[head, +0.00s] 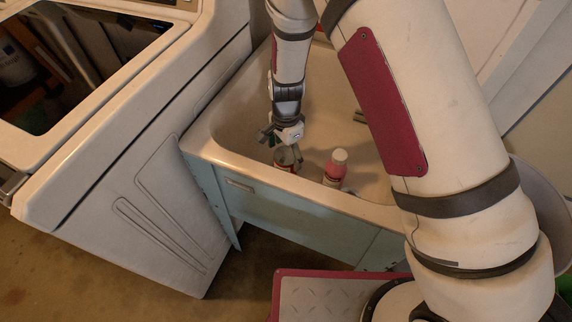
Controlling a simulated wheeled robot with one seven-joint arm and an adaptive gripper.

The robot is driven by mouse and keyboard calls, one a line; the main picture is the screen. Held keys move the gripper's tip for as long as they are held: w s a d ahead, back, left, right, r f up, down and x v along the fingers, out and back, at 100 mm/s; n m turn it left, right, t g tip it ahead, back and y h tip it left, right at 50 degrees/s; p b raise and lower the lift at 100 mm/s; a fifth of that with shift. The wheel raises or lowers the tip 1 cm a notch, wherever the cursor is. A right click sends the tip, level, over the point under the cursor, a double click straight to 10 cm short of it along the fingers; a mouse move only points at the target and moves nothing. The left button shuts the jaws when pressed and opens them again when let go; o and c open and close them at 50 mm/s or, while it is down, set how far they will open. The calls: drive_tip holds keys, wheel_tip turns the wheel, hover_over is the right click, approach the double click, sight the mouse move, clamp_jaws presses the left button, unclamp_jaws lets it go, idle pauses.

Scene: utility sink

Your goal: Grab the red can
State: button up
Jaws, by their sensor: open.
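A small can (286,162) with a reddish-brown side stands inside the utility sink, close to the front wall. Its lower part is hidden by the sink's front rim. My gripper (280,142) is open and points down into the sink just above and behind the can. The can's top is partly covered by the fingers, and I cannot tell whether they touch it. No object shows held between the fingers.
A red bottle with a pale cap (338,157) stands in the sink just right of the can. The sink's front rim (245,163) is close in front of both. A white appliance (150,150) stands left of the sink. The basin left of my gripper is clear.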

drive_tip(key=shift+s+a+f+b, duration=0.1)
drive_tip(key=shift+f+b, duration=0.15)
drive_tip(key=shift+f, duration=1.1)
drive_tip(key=shift+s+f+b, duration=0.1)
drive_tip(key=shift+f+b, duration=0.1)
drive_tip(key=shift+f, duration=1.15)
drive_tip(key=c, duration=1.2)
